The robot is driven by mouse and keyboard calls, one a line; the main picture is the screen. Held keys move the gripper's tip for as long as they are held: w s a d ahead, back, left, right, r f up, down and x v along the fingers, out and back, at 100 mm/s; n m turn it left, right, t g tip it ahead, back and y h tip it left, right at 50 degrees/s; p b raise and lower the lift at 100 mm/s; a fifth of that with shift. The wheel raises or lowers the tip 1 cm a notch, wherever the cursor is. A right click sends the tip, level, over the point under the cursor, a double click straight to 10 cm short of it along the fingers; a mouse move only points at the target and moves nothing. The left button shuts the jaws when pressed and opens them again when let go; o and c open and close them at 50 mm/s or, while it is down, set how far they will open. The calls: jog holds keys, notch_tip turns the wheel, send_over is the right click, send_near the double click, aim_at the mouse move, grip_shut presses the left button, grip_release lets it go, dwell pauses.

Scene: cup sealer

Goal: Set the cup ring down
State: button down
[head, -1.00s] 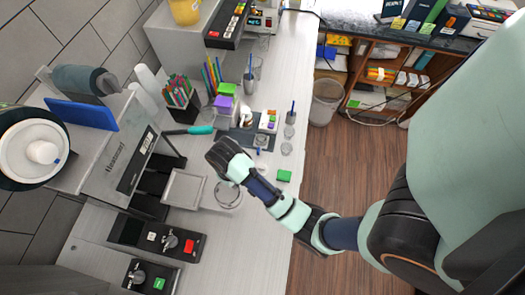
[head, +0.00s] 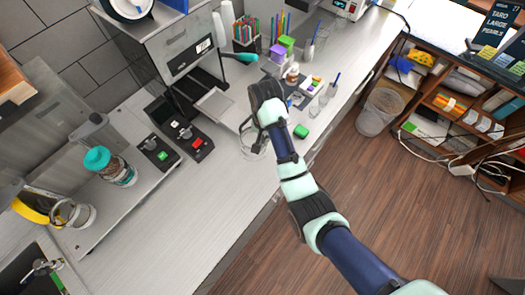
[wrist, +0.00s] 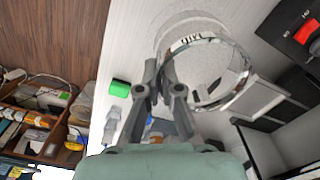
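The clear round cup ring (wrist: 241,87), with a shiny rim, is at the right of my fingertips in the wrist view. My gripper (wrist: 160,68) has its fingers close together at the ring's near-left edge and looks shut on it. In the head view the ring (head: 252,141) shows faintly below my gripper (head: 266,116), over the pale counter. The arm covers part of it, and I cannot tell whether the ring touches the counter.
The sealing machine (head: 180,62) with its metal tray (head: 214,104) stands to the left of my gripper. A green block (head: 301,131) lies to the right. A teal-lidded jar (head: 110,166) stands at the left. Bare counter (head: 190,195) lies in front.

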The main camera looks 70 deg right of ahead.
jog(key=shift+f+b, duration=1.75)
jog(key=shift+f, duration=6.15)
jog(key=c, duration=1.3)
grip_release()
jog(key=shift+f, duration=0.15)
notch_tip(320, 180, up, 12)
jog(key=shift+r+p, duration=0.25)
jog(key=shift+p, duration=0.9)
jog(key=shift+f, duration=0.1)
